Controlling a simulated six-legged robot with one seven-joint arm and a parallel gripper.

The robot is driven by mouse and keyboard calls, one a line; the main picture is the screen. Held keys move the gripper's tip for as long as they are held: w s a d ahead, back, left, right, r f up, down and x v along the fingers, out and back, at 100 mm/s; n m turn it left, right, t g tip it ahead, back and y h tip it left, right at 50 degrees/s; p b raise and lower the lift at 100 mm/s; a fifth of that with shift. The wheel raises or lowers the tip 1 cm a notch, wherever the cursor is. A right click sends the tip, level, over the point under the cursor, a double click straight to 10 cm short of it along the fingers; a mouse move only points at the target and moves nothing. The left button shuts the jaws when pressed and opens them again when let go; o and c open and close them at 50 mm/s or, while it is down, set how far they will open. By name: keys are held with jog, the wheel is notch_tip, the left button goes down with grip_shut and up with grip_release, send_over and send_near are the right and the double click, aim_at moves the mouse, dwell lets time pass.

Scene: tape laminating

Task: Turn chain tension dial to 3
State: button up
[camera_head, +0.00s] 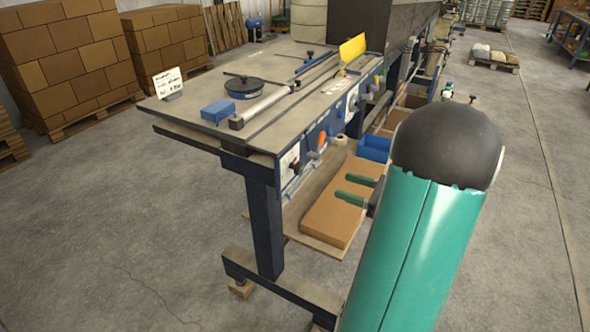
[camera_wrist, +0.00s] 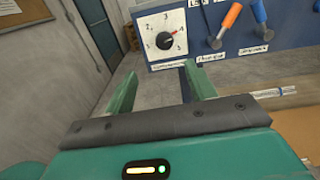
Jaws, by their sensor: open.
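The dial (camera_wrist: 165,41) is a black knob on a white numbered plate, in the wrist view at top centre. Its red pointer mark points to the upper right; the numeral there is too small to read surely. The label under the plate is blurred. My gripper (camera_wrist: 160,80) is open and empty, its two green fingers below the dial in the picture and apart from it. In the head view my gripper (camera_head: 358,192) shows beside the workbench (camera_head: 250,145), with its green fingers over the lower shelf. White plates with knobs show on the bench's side there.
An orange-handled lever (camera_wrist: 231,17) and a blue-handled lever (camera_wrist: 260,12) stand right of the dial. A cardboard box (camera_head: 335,205) and a blue bin (camera_head: 375,149) sit beneath the bench. Open floor lies in front of the bench.

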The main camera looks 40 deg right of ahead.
aim_at(301, 169)
jog(key=x, duration=1.3)
jog(key=shift+w+d, duration=0.3)
jog(key=shift+w, duration=0.1)
jog(key=c, duration=1)
